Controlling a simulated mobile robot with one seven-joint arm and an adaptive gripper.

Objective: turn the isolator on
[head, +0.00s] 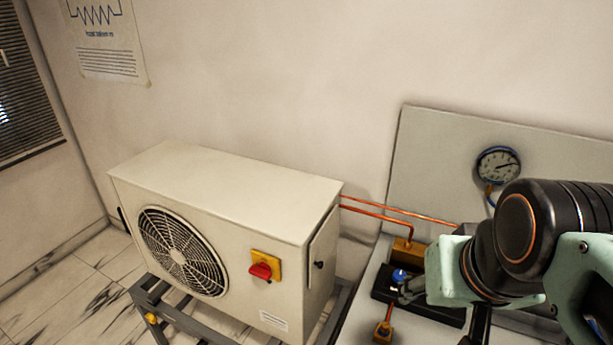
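The isolator (262,270) is a red rotary handle on a yellow plate, fixed to the front of a cream outdoor unit (225,190), right of its fan grille. Its handle looks roughly horizontal, but any on/off marking is too small to read. My gripper (404,288) is at the lower right, well apart from the isolator, beside a blue knob (400,276) on a dark block. The fingers are small and partly hidden by the wrist. I cannot tell if they are open, or if they touch the knob.
Copper pipes (385,213) run from the unit to a brass fitting (408,246). A pressure gauge (497,166) is mounted on a grey panel (432,150). Another brass fitting (383,331) stands near the bench front. The space in front of the isolator looks clear.

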